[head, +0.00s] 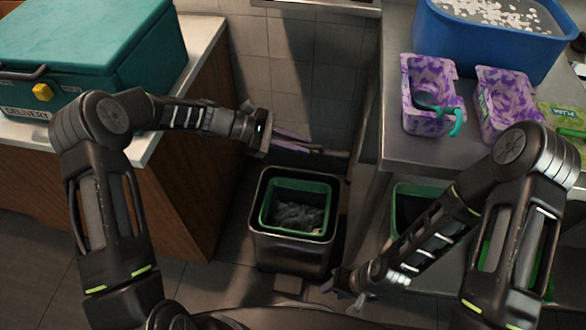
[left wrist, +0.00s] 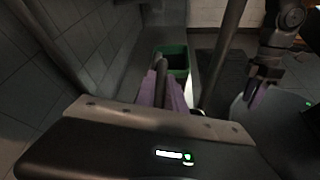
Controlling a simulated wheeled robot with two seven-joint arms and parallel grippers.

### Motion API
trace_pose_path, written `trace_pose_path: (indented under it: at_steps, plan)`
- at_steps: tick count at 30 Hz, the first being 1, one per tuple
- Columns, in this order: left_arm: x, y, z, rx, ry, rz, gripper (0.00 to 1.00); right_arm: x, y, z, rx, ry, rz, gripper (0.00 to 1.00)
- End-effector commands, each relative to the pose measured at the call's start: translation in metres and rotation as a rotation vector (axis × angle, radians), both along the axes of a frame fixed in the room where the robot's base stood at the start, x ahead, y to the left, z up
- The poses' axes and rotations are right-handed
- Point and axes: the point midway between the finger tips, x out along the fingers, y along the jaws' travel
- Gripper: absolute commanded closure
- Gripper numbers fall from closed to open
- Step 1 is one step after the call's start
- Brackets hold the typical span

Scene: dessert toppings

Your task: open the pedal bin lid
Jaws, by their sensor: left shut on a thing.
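The black pedal bin (head: 258,250) stands on the floor between the counters, with a green-rimmed inner bucket (head: 265,205) and a dark bag inside. Its top is uncovered, so the inside shows. My left gripper (head: 318,151) is behind and above the bin's back edge, shut on the dark lid, which looks nearly edge-on. In the left wrist view the lid's edge (left wrist: 161,68) sits between the purple fingers, and much of the lid is hidden. The bin's pedal (head: 288,285) is at its front foot. My right gripper (head: 347,288) is low, right of the pedal, its fingers apart and empty.
A wooden counter with a teal delivery box (head: 85,45) stands on the left. On the right, a steel table (head: 400,150) holds purple-patterned tubs (head: 428,75) and a blue container (head: 490,40). A green-rimmed bin (head: 400,215) is under the table. The tiled wall is close behind.

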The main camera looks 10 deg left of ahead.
Motion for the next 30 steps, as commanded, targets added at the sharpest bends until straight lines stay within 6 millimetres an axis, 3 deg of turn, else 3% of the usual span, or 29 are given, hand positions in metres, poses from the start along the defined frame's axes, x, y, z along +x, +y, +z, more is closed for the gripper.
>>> trace_pose_path:
  at_steps: [6, 12, 27, 28, 30]
  plan:
    - [0.043, -0.002, 0.012, 0.002, -0.002, 0.004, 1.00, 0.000, 0.000, -0.010, 0.000, 0.000, 0.000, 0.64]
    - [0.065, -0.003, 0.018, 0.000, -0.001, 0.005, 1.00, 0.000, 0.000, -0.013, 0.000, 0.000, 0.000, 0.64]
    - [0.072, -0.004, 0.020, 0.002, 0.001, 0.006, 1.00, 0.000, 0.000, -0.014, 0.000, 0.000, 0.000, 0.64]
    - [0.072, -0.004, 0.020, 0.002, 0.001, 0.006, 0.85, 0.000, 0.000, -0.014, 0.000, 0.000, 0.000, 0.64]
    - [0.072, -0.004, 0.020, 0.002, 0.001, 0.006, 0.79, 0.000, 0.000, -0.014, 0.000, 0.000, 0.000, 0.64]
